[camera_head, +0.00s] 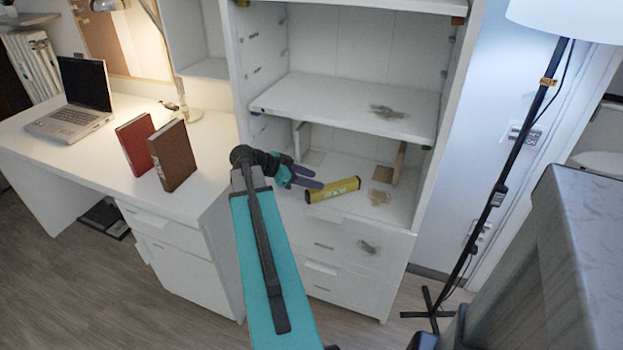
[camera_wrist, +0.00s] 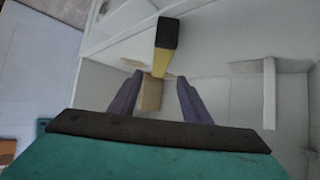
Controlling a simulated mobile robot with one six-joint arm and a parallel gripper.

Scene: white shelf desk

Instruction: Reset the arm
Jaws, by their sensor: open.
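My gripper (camera_head: 313,178) reaches into the lower compartment of the white shelf unit, at the end of my teal arm. Its two purple fingers also show in the wrist view (camera_wrist: 158,97), spread apart with nothing held between them. A yellow and black box-like object (camera_head: 332,190) lies on the lower shelf, just to the right of the fingertips. In the wrist view the yellow object (camera_wrist: 161,50) shows beyond the fingertips, with its dark end toward the top. Whether the fingers touch it cannot be told.
Around the gripper are the shelf board (camera_head: 345,107) above, side walls and a wooden block (camera_head: 397,163). A red book (camera_head: 136,145), a brown book (camera_head: 172,156) and a laptop (camera_head: 75,102) stand on the desk at left. A floor lamp (camera_head: 506,180) stands at right.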

